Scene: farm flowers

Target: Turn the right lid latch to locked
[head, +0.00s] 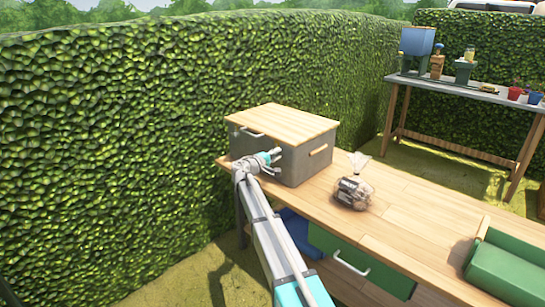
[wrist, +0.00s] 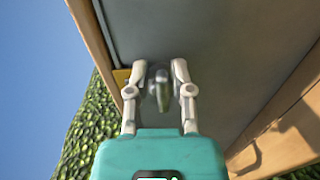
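A grey box (head: 295,172) with a light wooden lid (head: 284,122) stands at the far left end of the table. My gripper (head: 277,155) is at the box's near corner region in the head view and hides part of its side. In the wrist view the grey latch (wrist: 160,88) sits between the two fingers of my gripper (wrist: 158,66). The fingers are spread, one on each side of it; I cannot tell whether either touches it. A yellow plate (wrist: 121,76) shows beside the latch, near the lid's edge (wrist: 88,30). The latch is not clear in the head view.
The wooden table (head: 400,205) bears a clear bag of brown items (head: 353,190) right of the box and a green container (head: 505,272) at the near right. A hedge (head: 130,130) stands close behind and left. Another table (head: 460,95) stands at the back right.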

